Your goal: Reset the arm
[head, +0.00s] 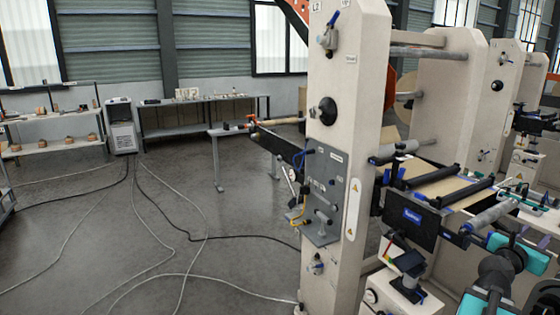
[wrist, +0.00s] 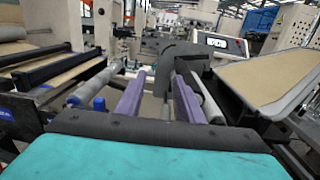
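My gripper (wrist: 158,78) shows in the wrist view as two purple fingers reaching forward from a dark, teal-covered body. The fingers stand apart with a gap between them, and I see nothing held in the gap. A dark grey curved part (wrist: 178,62) stands just beyond the fingertips; I cannot tell whether they touch it. In the head view, my arm (head: 497,272) shows as teal and black links at the lower right, close to the machine's rollers. I cannot make out the fingers there.
The cream machine frame (head: 343,90) stands upright beside rollers (head: 440,185) and a dark screen (head: 411,220). In the wrist view, a brown-topped tray (wrist: 262,80) is at right and a lit display (wrist: 217,42) behind. Cables (head: 150,225) cross the open floor at left.

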